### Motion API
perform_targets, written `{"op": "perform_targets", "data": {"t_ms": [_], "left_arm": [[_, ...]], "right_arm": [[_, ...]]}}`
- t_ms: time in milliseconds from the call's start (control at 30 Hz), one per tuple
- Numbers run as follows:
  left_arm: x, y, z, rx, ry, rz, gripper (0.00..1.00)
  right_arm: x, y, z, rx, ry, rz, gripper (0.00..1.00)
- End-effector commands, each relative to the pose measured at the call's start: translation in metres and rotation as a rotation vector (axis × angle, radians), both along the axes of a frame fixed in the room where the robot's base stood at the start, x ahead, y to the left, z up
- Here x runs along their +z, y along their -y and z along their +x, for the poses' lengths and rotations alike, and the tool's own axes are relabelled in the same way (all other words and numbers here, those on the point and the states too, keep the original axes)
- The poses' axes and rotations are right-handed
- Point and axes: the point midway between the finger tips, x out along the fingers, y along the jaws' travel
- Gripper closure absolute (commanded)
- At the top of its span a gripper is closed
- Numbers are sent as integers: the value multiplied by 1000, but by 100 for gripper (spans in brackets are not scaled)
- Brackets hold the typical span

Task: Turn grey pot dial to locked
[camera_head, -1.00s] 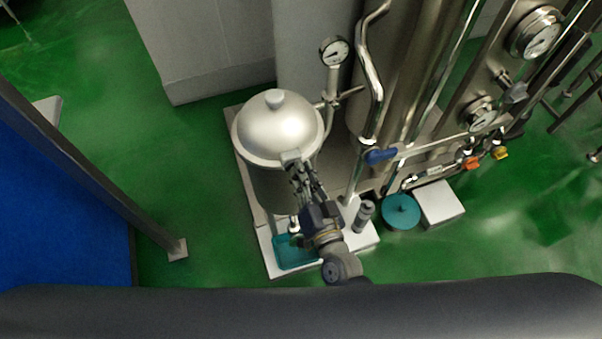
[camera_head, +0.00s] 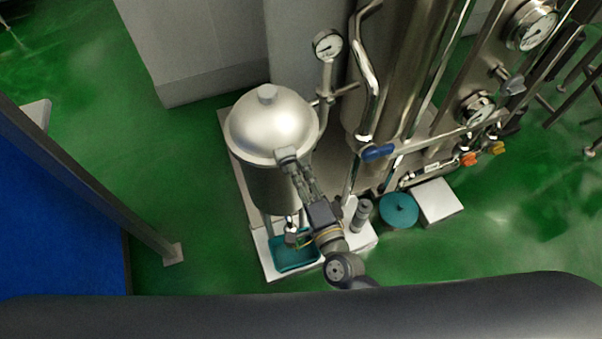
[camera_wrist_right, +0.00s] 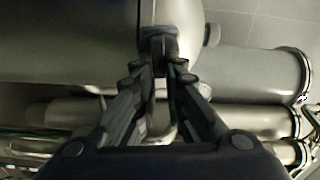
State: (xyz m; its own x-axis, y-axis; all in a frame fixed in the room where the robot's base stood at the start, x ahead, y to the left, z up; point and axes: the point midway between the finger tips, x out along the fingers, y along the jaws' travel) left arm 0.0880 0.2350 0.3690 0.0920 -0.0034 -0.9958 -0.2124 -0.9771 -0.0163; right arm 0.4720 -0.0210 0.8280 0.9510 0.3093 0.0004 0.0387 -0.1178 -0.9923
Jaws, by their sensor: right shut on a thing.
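The grey pot (camera_head: 273,118) stands upright in the middle of the head view, with its shiny domed lid on and a small knob on top. The small grey dial (camera_head: 287,155) sits at the lid's front right edge. My right gripper (camera_head: 294,170) reaches up to it from below and is shut on the dial. In the right wrist view the fingertips (camera_wrist_right: 158,68) close together on the dial (camera_wrist_right: 158,36), against the pot's curved side. The gripper hides part of the dial, and I cannot read its position. My left gripper is not in view.
A pressure gauge (camera_head: 327,45) on a pipe stands right of the pot. A blue-handled valve (camera_head: 378,152) and steel pipes are farther right. A teal tray (camera_head: 296,262) lies below the pot. A blue panel (camera_head: 50,210) is at the left, with open green floor between.

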Motion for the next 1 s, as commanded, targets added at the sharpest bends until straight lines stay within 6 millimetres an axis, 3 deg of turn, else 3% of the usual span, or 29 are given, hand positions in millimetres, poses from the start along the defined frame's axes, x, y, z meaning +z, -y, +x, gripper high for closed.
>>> {"op": "perform_targets", "data": {"t_ms": [300, 833, 867, 933, 1000], "left_arm": [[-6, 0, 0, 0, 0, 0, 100], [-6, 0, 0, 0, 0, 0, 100], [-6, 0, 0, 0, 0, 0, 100], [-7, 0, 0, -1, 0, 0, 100], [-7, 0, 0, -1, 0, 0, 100]], "right_arm": [[-3, 0, 0, 0, -36, 112, 100], [-3, 0, 0, 0, -45, 135, 100], [-3, 0, 0, 0, -45, 135, 87], [-3, 0, 0, 0, -45, 135, 71], [-3, 0, 0, 0, -45, 134, 69]]}}
